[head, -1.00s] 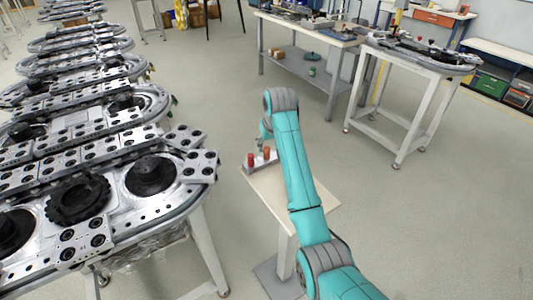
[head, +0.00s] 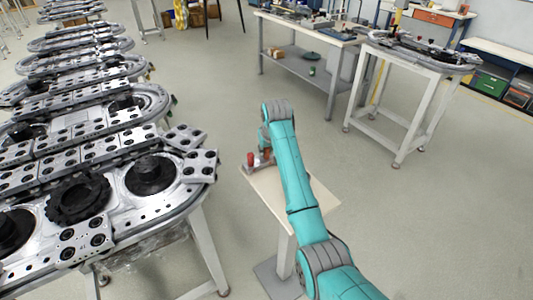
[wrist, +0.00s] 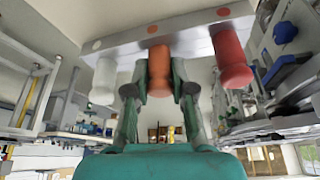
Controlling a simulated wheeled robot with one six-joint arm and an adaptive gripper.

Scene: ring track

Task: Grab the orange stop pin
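The orange stop pin (wrist: 159,68) stands in the middle of a pale bar (wrist: 185,32) in the wrist view, between a white pin (wrist: 103,80) and a red pin (wrist: 231,58). My gripper (wrist: 160,78) has one finger on each side of the orange pin, close to it. I cannot tell whether the fingers press on the pin. The pin still sits against the bar. In the head view the bar stands on a small table (head: 309,215), and a red pin (head: 250,159) shows beside my arm. My arm hides most of the gripper there.
A long silver ring track (head: 108,210) with black wheels lies left of the small table, with a gap between. A smaller track on a white stand (head: 410,130) and a grey workbench (head: 312,42) stand behind. The floor at right is clear.

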